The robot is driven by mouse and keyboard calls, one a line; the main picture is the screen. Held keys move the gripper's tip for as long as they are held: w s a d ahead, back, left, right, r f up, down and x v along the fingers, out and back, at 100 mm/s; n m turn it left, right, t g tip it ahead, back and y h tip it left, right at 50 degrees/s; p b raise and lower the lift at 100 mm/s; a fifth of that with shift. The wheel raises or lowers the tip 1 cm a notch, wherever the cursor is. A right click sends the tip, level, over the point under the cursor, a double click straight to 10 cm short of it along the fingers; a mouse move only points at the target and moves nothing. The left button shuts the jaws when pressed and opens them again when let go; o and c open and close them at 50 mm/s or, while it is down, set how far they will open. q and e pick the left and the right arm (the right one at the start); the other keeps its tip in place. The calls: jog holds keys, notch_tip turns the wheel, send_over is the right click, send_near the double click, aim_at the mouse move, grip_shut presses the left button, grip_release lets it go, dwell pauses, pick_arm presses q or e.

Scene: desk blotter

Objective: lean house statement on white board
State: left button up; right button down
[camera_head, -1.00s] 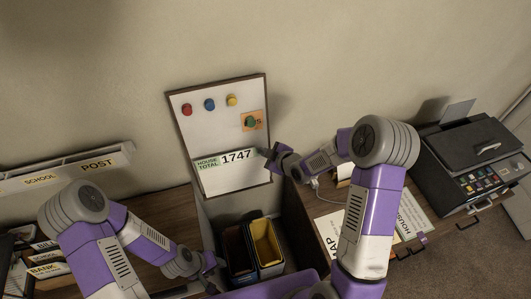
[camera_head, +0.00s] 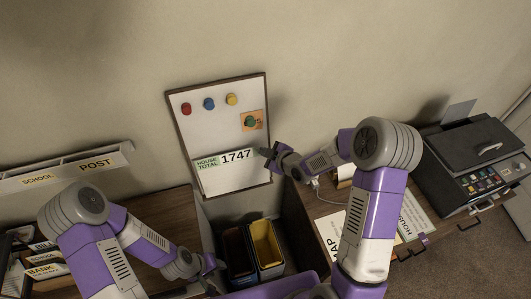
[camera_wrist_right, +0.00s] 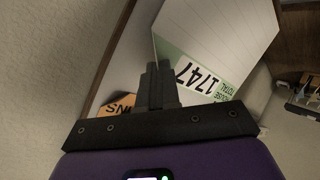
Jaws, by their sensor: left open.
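The house statement (camera_head: 228,177), a white sheet with a green "HOUSE TOTAL" label and "1747", is upright against the lower part of the white board (camera_head: 205,128). In the right wrist view the house statement (camera_wrist_right: 215,35) extends beyond the fingers. My right gripper (camera_head: 267,153) is at the statement's right edge in the head view. Its fingers (camera_wrist_right: 158,80) look closed together on that edge, though the contact itself is hidden. My left gripper (camera_head: 212,266) is open and empty, low at the left desk's edge, away from the statement.
The board carries red, blue and yellow magnets and an orange note (camera_head: 252,121) under a green magnet. Dark and yellow bins (camera_head: 266,243) stand below, between the desks. A printer (camera_head: 475,155) is at right; labelled sorters (camera_head: 60,178) are at left.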

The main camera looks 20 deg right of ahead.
jog(key=shift+w+f+b, duration=1.2)
jog(key=shift+w+b, duration=0.2)
jog(key=shift+w, duration=0.1)
jog(key=c, duration=1.3)
grip_release()
jog(key=shift+s, duration=0.1)
jog(key=v, duration=0.7)
jog(key=shift+s+d+r, duration=0.1)
jog(key=shift+s+r, duration=0.05)
